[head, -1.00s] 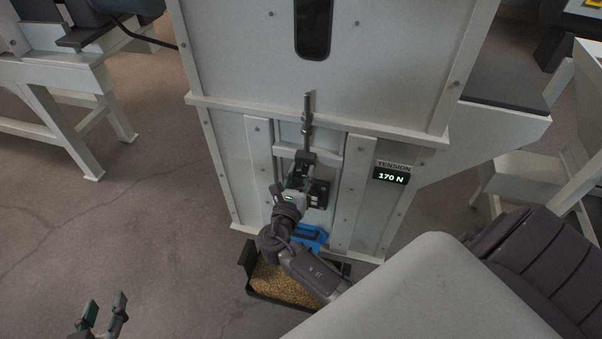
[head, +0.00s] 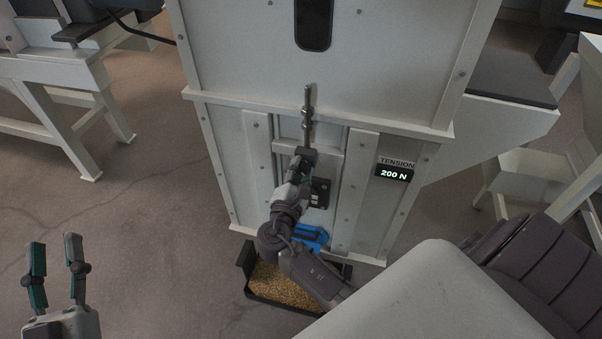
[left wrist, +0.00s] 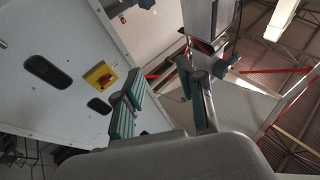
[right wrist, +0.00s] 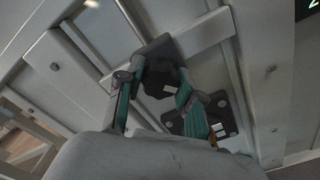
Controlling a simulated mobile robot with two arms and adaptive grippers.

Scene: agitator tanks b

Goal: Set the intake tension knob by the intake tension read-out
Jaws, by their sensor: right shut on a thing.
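The intake tension knob (right wrist: 163,80) is dark and lobed with a small white mark, and sits below a threaded rod (head: 307,110) on the pale machine front. My right gripper (right wrist: 152,88) is shut on the knob, with a finger on either side of it. In the head view my right gripper (head: 298,170) hides most of the knob. The tension read-out (head: 394,173), right of the knob, shows 200 N in white digits. My left gripper (head: 55,270) is open and empty at the lower left, over the floor; its spread fingers also show in the left wrist view (left wrist: 160,95).
A black tray of grain (head: 283,284) stands on the floor below the machine, near a blue part (head: 310,236). A dark plate with pale marks (head: 320,193) is beside my right gripper. A white frame (head: 60,110) stands at left. Floor between is free.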

